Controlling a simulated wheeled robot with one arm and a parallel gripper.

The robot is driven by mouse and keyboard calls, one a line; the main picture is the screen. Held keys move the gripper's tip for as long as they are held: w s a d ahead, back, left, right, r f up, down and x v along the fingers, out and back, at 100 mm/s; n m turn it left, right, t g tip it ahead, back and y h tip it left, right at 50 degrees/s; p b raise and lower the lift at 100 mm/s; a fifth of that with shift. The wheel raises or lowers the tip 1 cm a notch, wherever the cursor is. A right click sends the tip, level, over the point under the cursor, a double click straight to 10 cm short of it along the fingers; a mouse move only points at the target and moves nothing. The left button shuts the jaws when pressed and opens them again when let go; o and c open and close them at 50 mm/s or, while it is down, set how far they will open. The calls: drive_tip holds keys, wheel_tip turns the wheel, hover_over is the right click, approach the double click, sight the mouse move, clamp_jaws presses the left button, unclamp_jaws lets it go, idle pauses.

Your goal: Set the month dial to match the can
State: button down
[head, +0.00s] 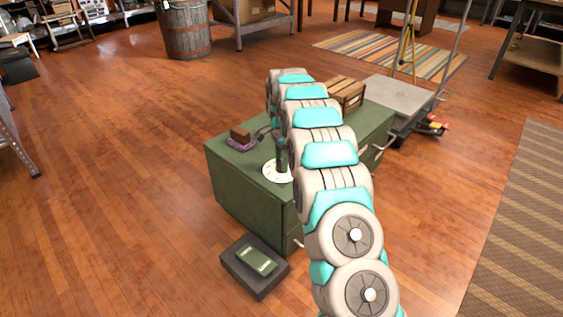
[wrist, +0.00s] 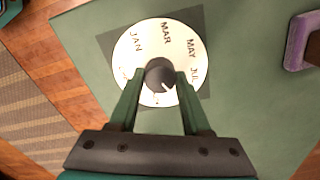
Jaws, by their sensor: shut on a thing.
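The month dial (wrist: 130,60) is a round white disc on a dark square plate on the green cabinet top. JAN, MAR, MAY and JUL can be read; the lower lettering is partly hidden by my fingers. My gripper (wrist: 158,78) is shut on the dark round knob (wrist: 159,70) at the dial's centre, one green finger on each side. A small pale mark shows on the knob's lower side. In the head view the dial (head: 272,172) lies under my gripper (head: 281,155), partly covered by my arm. I cannot make out a can in either view.
The green cabinet (head: 240,190) also carries a purple pad with a brown block (head: 241,136) and a wooden crate (head: 345,90). A dark box (head: 262,282) with green items on top sits on the floor in front. A grey platform scale (head: 398,92) stands behind.

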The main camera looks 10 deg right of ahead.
drive_tip(key=shift+m, duration=0.3)
drive_tip(key=shift+c, duration=1.8)
unclamp_jaws()
drive_tip(key=shift+r, duration=3.85)
drive_tip(key=shift+s, duration=0.1)
